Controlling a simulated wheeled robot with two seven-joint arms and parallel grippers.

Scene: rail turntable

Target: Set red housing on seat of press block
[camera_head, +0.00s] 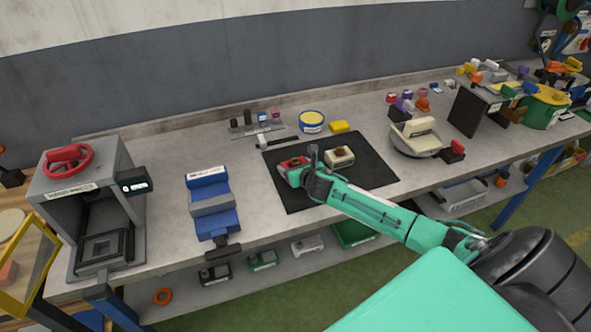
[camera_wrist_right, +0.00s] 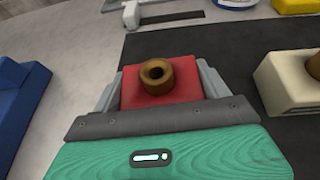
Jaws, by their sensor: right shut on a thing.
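The red housing (camera_head: 292,164) is a small red block at the left part of the black mat (camera_head: 285,195). In the right wrist view the red housing (camera_wrist_right: 187,80) has a brown ring-shaped boss on top. My right gripper (camera_head: 300,170) is shut on it, with a grey finger on each side (camera_wrist_right: 161,90). I cannot tell whether the housing touches the mat. The press block (camera_head: 101,248) is the grey seat inside the grey hand press (camera_head: 92,200) at the far left, and it looks empty. My left gripper is not in view.
A cream housing (camera_head: 339,156) sits on the mat, right of my gripper. A blue fixture (camera_head: 209,205) stands between mat and press. A yellow-topped tin (camera_head: 312,121) and a yellow block (camera_head: 341,127) are behind. A turntable (camera_head: 416,145) stands right. Bare bench lies between fixture and press.

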